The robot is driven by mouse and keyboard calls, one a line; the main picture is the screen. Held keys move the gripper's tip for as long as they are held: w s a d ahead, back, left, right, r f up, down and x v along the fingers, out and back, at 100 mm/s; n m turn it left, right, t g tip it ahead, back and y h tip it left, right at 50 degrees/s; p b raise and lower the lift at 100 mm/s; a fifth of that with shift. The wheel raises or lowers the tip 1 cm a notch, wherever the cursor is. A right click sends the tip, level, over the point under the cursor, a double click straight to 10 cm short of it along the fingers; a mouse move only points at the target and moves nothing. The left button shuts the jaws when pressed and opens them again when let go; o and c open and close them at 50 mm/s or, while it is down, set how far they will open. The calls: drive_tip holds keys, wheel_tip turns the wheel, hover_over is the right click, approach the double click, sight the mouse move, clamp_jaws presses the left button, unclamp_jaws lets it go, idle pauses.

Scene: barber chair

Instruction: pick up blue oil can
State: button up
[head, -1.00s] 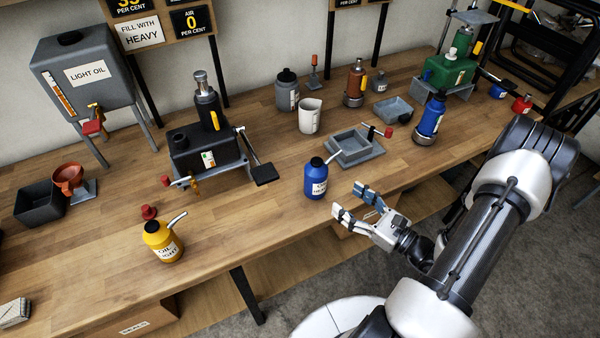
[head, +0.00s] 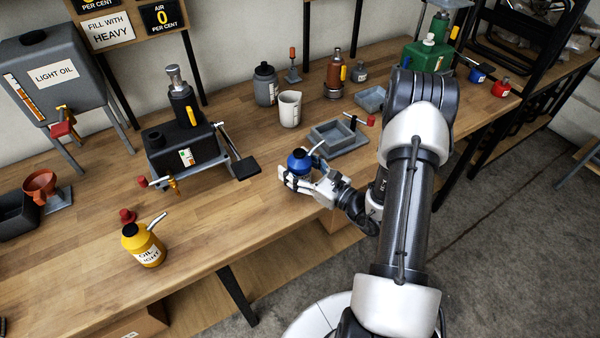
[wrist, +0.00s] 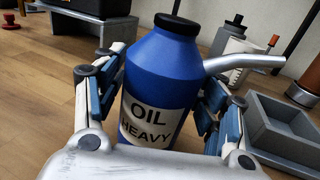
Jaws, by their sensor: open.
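The blue oil can (head: 299,160) stands upright on the wooden bench, near the front edge. It has a black cap, a grey spout pointing right and a label reading "OIL HEAVY". In the wrist view the can (wrist: 160,85) stands between the two fingers of my gripper (wrist: 158,108), which lie on either side of it. The fingers are open, and a gap shows at the right finger; contact at the left one is hard to tell. In the head view my gripper (head: 305,182) partly hides the can's lower body.
A grey tray (head: 338,139) lies just behind and right of the can. A black pump unit (head: 185,150) stands behind left. The bench between it and the blue can is mostly clear.

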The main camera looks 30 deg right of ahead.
drive_tip(key=x, duration=0.3)
drive_tip(key=shift+w+a+f+b, duration=0.1)
drive_tip(key=shift+w+b, duration=0.1)
drive_tip(key=shift+b, duration=0.1)
clamp_jaws()
idle(0.6)
idle(0.6)
